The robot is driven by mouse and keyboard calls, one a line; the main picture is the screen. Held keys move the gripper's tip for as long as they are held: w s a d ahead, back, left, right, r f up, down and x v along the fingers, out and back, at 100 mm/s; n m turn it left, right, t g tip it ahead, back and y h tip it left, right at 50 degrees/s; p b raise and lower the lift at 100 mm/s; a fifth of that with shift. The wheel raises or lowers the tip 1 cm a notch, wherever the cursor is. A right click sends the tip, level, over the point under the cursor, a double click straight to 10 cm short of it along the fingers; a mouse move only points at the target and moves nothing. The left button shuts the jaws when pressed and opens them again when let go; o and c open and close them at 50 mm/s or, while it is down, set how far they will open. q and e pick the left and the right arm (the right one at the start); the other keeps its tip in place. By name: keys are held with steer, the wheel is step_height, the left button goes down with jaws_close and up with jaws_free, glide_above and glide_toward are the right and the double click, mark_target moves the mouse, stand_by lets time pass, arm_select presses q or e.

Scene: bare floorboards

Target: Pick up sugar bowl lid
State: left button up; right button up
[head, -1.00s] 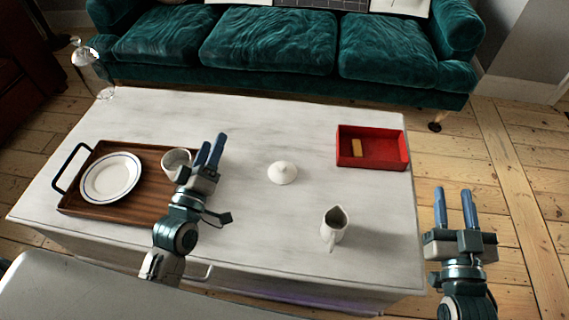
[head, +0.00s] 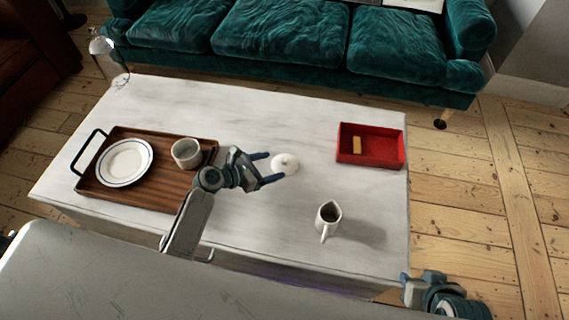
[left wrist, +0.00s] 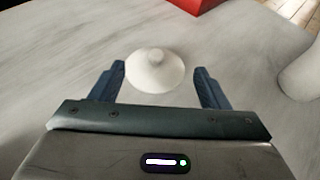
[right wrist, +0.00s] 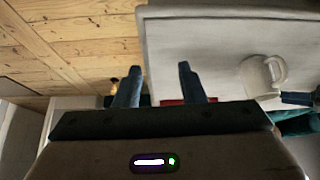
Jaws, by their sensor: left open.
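The sugar bowl lid (head: 285,163) is a small white cone-shaped lid with a knob, lying on the white table (head: 270,115). My left gripper (head: 272,168) is open, with its blue fingertips at the near left side of the lid. In the left wrist view the lid (left wrist: 154,70) sits ahead and between the two open fingers (left wrist: 160,82), with space on both sides. My right gripper (right wrist: 157,78) is open and empty in the right wrist view; in the head view its arm is beyond the table's near right corner.
A wooden tray (head: 140,197) with a plate (head: 124,162) and a white cup (head: 186,153) is at the left. A white pitcher (head: 328,217) stands right of my left gripper. A red box (head: 371,158) with a small yellow-brown block is at the right back.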

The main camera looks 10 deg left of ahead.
mark_target(282, 163)
arm_select(q)
steer(key=b+x, duration=0.1)
steer(key=x, duration=0.5)
steer(key=shift+w+f, duration=0.25)
steer(key=shift+w, duration=0.15)
arm_select(e)
steer(key=shift+w+a+f+t+y, duration=0.3)
steer(key=shift+w+a+f+t, duration=0.2)
steer(key=shift+a+f+t, duration=0.15)
steer(key=shift+d+r, duration=0.1)
arm_select(q)
steer(key=shift+s, duration=0.15)
jaws_close()
